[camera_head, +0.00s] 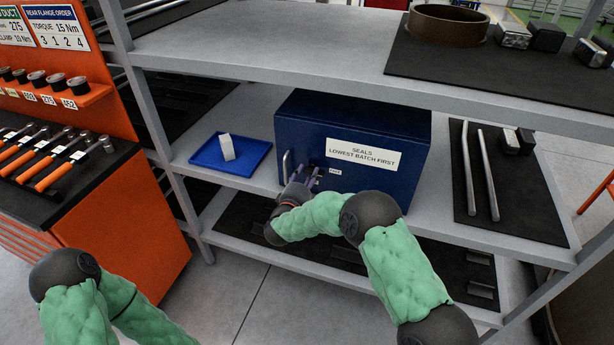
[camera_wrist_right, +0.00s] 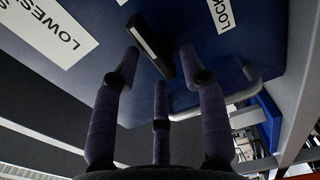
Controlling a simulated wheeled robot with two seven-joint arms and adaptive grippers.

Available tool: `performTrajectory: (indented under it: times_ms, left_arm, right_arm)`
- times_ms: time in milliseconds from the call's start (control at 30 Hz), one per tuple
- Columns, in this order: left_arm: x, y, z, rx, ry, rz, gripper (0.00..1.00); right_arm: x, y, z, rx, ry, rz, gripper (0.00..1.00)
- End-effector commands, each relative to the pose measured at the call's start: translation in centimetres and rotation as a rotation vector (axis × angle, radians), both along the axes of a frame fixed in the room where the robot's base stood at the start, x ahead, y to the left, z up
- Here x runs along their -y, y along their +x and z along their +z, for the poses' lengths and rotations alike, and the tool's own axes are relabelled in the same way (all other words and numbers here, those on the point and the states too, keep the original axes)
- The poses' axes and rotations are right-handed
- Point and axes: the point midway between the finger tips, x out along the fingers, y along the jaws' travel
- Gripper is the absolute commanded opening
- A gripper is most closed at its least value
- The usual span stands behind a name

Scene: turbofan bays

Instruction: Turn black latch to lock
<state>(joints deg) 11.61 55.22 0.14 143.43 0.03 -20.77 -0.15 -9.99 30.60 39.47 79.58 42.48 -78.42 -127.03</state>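A dark blue box (camera_head: 352,135) stands on the middle shelf, with a label reading "SEALS LOWEST BATCH FIRST". In the right wrist view the black latch (camera_wrist_right: 150,45) is a short bar set at a slant on the box's blue face. A white "LOCK" label (camera_wrist_right: 220,14) sits up and right of it. My right gripper (camera_head: 303,177) is at the box's lower left front. In the wrist view its fingers (camera_wrist_right: 160,58) are spread, with the latch between the two upper fingertips; I cannot tell whether they touch it. My left gripper is out of view.
A pale bar handle (camera_head: 286,165) sticks out at the box's left front. A blue tray (camera_head: 205,155) with a white block (camera_head: 227,147) lies left of the box. Right of it, a black mat (camera_head: 520,205) carries metal rods. An upper shelf (camera_head: 290,45) overhangs the box.

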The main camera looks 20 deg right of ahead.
Motion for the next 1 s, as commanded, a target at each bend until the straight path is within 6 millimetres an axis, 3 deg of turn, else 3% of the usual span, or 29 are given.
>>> performTrajectory:
  times_ms: [33,133,567,1000]
  left_arm:
    - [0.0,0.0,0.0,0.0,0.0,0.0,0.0]
    - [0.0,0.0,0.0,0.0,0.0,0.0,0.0]
    - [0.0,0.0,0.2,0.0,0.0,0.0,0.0]
    - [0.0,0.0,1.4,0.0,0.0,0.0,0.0]
  right_arm:
    - [0.0,0.0,0.0,0.0,0.0,0.0,0.27]
    - [0.0,0.0,0.0,0.0,0.0,0.0,0.0]
    - [0.0,0.0,0.0,0.02,0.032,0.0,0.0]
    - [0.1,-0.1,0.1,0.197,0.293,0.0,0.0]
